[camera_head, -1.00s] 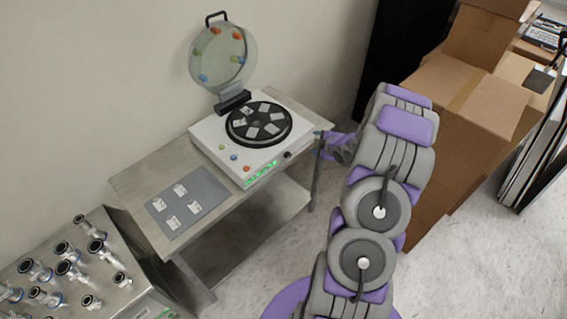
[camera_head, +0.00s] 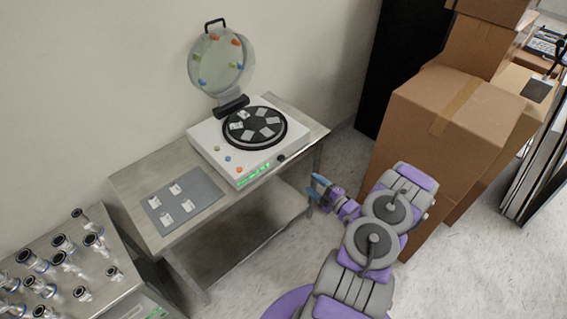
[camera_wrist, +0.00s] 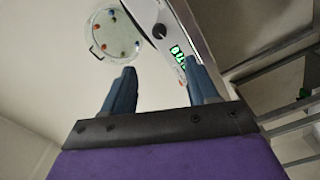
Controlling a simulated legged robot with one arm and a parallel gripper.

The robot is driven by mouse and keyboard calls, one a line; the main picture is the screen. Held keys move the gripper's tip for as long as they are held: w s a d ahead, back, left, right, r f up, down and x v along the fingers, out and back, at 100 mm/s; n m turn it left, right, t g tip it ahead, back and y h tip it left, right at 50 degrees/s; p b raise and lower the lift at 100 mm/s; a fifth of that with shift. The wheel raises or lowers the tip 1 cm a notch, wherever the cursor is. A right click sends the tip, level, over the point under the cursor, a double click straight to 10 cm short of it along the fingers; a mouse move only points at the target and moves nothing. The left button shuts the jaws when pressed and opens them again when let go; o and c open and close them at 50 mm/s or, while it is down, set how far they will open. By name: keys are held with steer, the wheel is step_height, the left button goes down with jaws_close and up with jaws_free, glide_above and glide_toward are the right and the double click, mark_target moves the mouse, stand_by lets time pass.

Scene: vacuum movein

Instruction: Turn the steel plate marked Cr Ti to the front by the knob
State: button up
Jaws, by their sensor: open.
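A white machine (camera_head: 208,142) with a round black turntable (camera_head: 229,138) stands on a steel table. Several small square plates (camera_head: 264,134) lie on the turntable; their markings are too small to read, so I cannot tell which is Cr Ti. A small dark knob (camera_head: 281,158) is at the right end of the machine's front face, and a dark round knob (camera_wrist: 159,31) shows in the wrist view. My gripper (camera_head: 313,189) is open and empty, in front of the table's right end, apart from the knob. Its two blue fingers (camera_wrist: 160,72) stand apart in the wrist view.
The machine's clear round lid (camera_head: 220,62) is up. A grey mat (camera_head: 197,188) with several plates lies on the steel table (camera_head: 140,176). Metal fittings (camera_head: 62,262) stand on another surface at lower left. Cardboard boxes (camera_head: 455,118) are stacked at right.

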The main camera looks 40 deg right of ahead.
mark_target(283, 160)
steer(key=w+b, duration=0.1)
steer(key=w, duration=0.4)
steer(key=w+b, duration=0.1)
steer(key=w, duration=0.4)
steer(key=w+a+b, duration=0.1)
steer(key=w, duration=0.5)
steer(key=shift+w+a, duration=0.1)
steer(key=shift+w, duration=0.05)
steer(key=shift+a, duration=0.1)
steer(key=c, duration=1)
steer(key=shift+c, duration=0.2)
